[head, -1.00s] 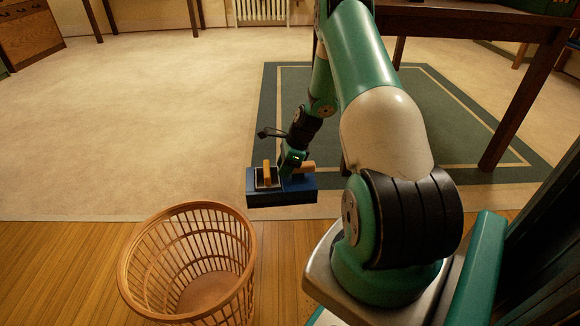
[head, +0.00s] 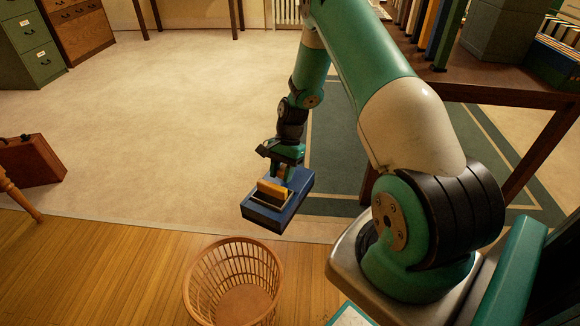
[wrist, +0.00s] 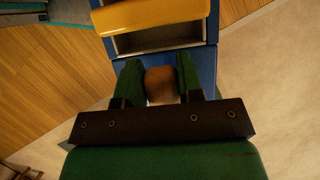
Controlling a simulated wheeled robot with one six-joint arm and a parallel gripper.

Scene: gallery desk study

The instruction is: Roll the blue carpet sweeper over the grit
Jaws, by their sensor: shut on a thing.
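The blue carpet sweeper (head: 290,213) is in the middle of the head view, a blue box with a yellow-orange bar across an open slot on top. My gripper (head: 287,172) is above it. In the wrist view the green fingers of my gripper (wrist: 158,78) are shut on its round wooden grip (wrist: 161,88), with the blue body (wrist: 204,68) just beyond. I cannot tell whether the sweeper's underside touches the floor. I can make out no grit in either view.
A wicker basket (head: 193,290) stands on the wood floor just in front of the sweeper. Pale carpet (head: 150,130) lies open to the left. A brown briefcase (head: 32,160) stands at far left. A dark table (head: 500,94) stands over a green rug (head: 335,150) at right.

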